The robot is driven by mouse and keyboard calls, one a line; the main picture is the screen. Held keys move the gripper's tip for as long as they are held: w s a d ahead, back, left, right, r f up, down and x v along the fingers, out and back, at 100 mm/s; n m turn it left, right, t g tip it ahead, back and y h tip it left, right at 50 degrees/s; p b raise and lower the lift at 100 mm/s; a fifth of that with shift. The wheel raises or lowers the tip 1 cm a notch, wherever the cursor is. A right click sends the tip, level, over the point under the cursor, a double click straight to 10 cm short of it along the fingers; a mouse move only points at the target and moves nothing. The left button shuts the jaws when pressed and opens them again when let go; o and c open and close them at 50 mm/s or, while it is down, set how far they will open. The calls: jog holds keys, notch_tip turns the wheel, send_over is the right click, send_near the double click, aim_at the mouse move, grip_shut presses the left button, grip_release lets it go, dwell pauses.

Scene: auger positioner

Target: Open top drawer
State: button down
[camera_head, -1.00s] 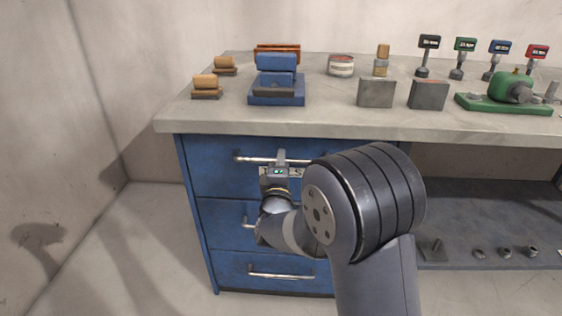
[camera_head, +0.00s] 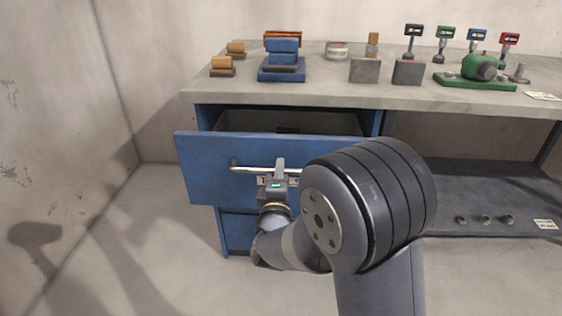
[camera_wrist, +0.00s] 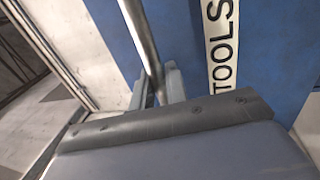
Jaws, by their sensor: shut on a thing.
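The top drawer (camera_head: 205,172) is blue and stands pulled out of the cabinet, with its dark inside (camera_head: 240,125) partly in view. A silver bar handle (camera_head: 245,169) runs across its front. My gripper (camera_head: 279,166) is shut on this handle near its middle. In the wrist view the handle (camera_wrist: 143,40) passes between the fingers of my gripper (camera_wrist: 158,85). A white "TOOLS" label (camera_wrist: 221,45) is on the drawer front beside the handle. My arm hides the right part of the drawer front.
The workbench top (camera_head: 330,95) above holds a blue vise-like block (camera_head: 282,65), wooden brushes (camera_head: 222,68), two grey blocks (camera_head: 365,71) and a green machine (camera_head: 478,72). A lower shelf (camera_head: 480,190) is at the right. The floor at left is clear.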

jog(key=s, duration=0.7)
jog(key=shift+f, duration=0.1)
jog(key=c, duration=1.5)
grip_release()
jog(key=shift+a, duration=0.1)
jog(key=s, duration=0.3)
jog(key=s+f+p, duration=0.1)
jog(key=s, duration=0.3)
jog(key=s+f, duration=0.1)
jog(key=s, duration=0.2)
jog(key=shift+s+a, duration=0.15)
jog(key=shift+s, duration=0.1)
jog(key=w, duration=0.3)
jog(key=w+r, duration=0.1)
jog(key=w, duration=0.3)
jog(key=w+r, duration=0.1)
jog(key=w, duration=0.3)
jog(key=shift+b, duration=0.4)
jog(key=shift+r, duration=0.1)
